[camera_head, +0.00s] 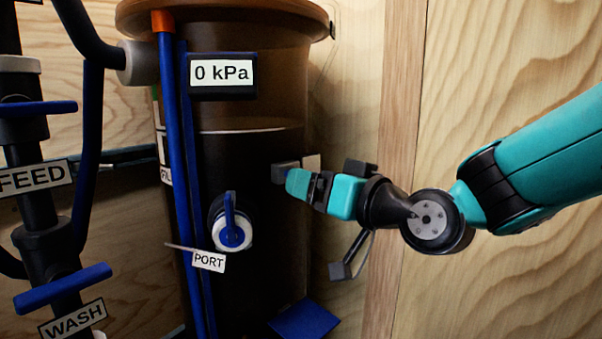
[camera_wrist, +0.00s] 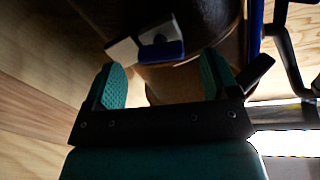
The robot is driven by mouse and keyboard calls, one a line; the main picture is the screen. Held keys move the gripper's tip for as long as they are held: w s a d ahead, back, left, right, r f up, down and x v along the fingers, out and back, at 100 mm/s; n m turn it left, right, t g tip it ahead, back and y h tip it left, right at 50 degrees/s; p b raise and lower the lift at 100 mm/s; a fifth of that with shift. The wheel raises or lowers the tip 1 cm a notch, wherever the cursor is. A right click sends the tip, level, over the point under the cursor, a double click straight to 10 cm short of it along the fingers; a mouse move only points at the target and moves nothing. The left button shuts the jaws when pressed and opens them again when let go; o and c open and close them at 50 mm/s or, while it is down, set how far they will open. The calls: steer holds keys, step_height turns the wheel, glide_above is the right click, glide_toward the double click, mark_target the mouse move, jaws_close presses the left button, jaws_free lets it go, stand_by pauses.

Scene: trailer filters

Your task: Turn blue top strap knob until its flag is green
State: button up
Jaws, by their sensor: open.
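A small grey block with a blue part (camera_head: 285,173) sits on the right side of the dark tank, just ahead of my gripper (camera_head: 298,185). It looks like the blue strap knob. A white flag or plate (camera_head: 312,162) shows beside it; I see no green. In the wrist view, the blue part (camera_wrist: 162,51) and the pale flag (camera_wrist: 122,50) lie just beyond the fingertips. My gripper (camera_wrist: 163,78) is open, its two teal fingers apart with nothing visible between them. In the head view my fingers partly hide the knob area, and I cannot tell whether they touch it.
The tank (camera_head: 250,150) bears a 0 kPa display (camera_head: 222,74), blue hoses (camera_head: 175,150) and a blue-handled PORT valve (camera_head: 232,236). FEED and WASH valves with blue handles (camera_head: 62,289) stand at left. A blue plate (camera_head: 304,319) is low down. A wooden wall (camera_head: 520,270) stands behind.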

steer(key=shift+x, duration=2.1)
steer(key=c, duration=0.9)
steer(key=shift+f+b, duration=0.1)
steer(key=shift+b, duration=0.3)
steer(key=shift+f+n+b, duration=0.1)
steer(key=shift+n+b, duration=0.85)
steer(key=shift+n, duration=0.15)
steer(key=shift+d+n+b, duration=0.1)
steer(key=shift+n+b, duration=1.5)
steer(key=shift+n, duration=0.2)
